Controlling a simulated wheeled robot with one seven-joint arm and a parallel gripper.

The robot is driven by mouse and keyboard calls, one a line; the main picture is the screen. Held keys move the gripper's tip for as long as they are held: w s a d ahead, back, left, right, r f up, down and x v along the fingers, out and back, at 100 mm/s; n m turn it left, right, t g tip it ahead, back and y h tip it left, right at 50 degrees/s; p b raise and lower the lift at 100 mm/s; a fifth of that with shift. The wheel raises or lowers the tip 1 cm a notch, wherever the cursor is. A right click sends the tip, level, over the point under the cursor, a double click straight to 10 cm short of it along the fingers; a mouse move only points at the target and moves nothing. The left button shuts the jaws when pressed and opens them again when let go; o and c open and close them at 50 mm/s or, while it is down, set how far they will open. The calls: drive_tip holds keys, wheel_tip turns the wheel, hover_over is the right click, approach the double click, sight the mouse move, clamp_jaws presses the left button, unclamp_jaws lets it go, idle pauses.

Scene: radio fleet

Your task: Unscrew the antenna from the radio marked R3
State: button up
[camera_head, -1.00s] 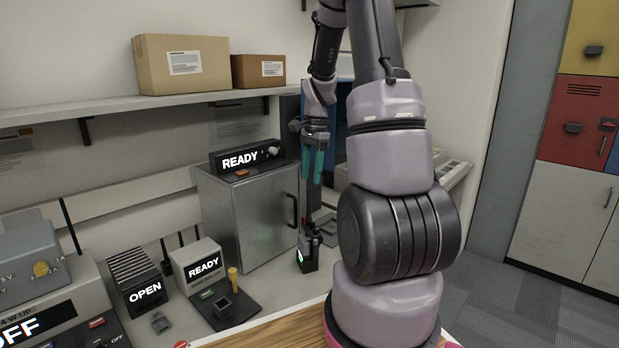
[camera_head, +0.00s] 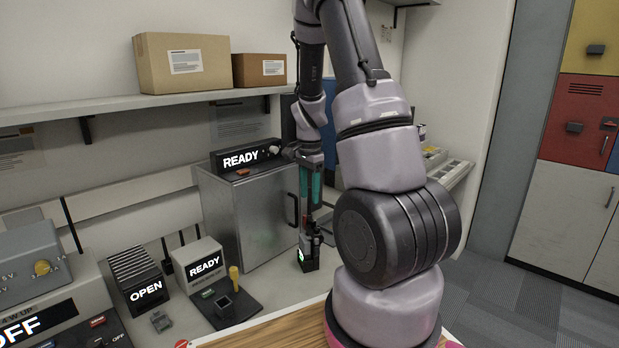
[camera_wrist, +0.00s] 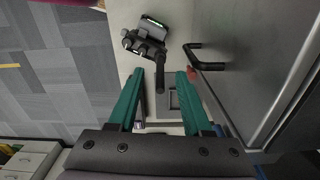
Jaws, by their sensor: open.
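A dark handheld radio (camera_head: 308,258) with a small green-lit face stands on the counter right of the metal cabinet. Its mark is too small to read. In the wrist view the radio (camera_wrist: 146,38) has knobs on top and a black stub antenna (camera_wrist: 160,78) pointing toward me. My gripper (camera_head: 310,201) points straight down above the radio, its two teal fingers apart and empty. In the wrist view the antenna shows between the fingertips of my gripper (camera_wrist: 160,74), touching neither as far as I can see. In the head view the fingers hide most of the antenna.
The metal cabinet (camera_head: 250,215), with a black door handle (camera_head: 292,210), stands close left of my gripper. A READY box (camera_head: 198,266), a dark pad with a square socket (camera_head: 228,306) and an OPEN rack (camera_head: 137,278) stand further left. Cardboard boxes (camera_head: 184,62) sit on the shelf above.

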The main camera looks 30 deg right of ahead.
sight(310, 206)
drive_tip(key=shift+f, duration=1.3)
clamp_jaws()
drive_tip(key=n, duration=0.4)
drive_tip(key=shift+n, duration=0.4)
drive_tip(key=shift+n, duration=0.4)
drive_tip(key=n, duration=0.3)
drive_tip(key=shift+n, duration=0.3)
